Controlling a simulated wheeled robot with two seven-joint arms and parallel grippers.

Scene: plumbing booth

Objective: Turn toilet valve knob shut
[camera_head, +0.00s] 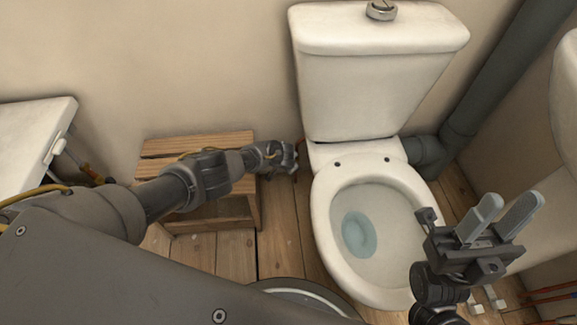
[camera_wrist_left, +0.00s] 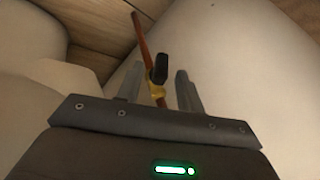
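In the left wrist view, the valve knob (camera_wrist_left: 159,69) is a small black handle on a brass valve body (camera_wrist_left: 155,92) on a copper pipe (camera_wrist_left: 142,38). My left gripper (camera_wrist_left: 157,88) has its fingers apart on either side of the valve, with gaps visible. In the head view my left gripper (camera_head: 290,156) is low beside the toilet's left side and mostly hides the valve. My right gripper (camera_head: 502,215) is open and empty, right of the bowl.
A wooden stool (camera_head: 195,144) stands under my left forearm. A white basin (camera_head: 35,135) is at far left, another white fixture (camera_head: 567,95) at far right. A grey drain pipe (camera_head: 490,85) runs behind the toilet. Wooden floor shows between stool and toilet.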

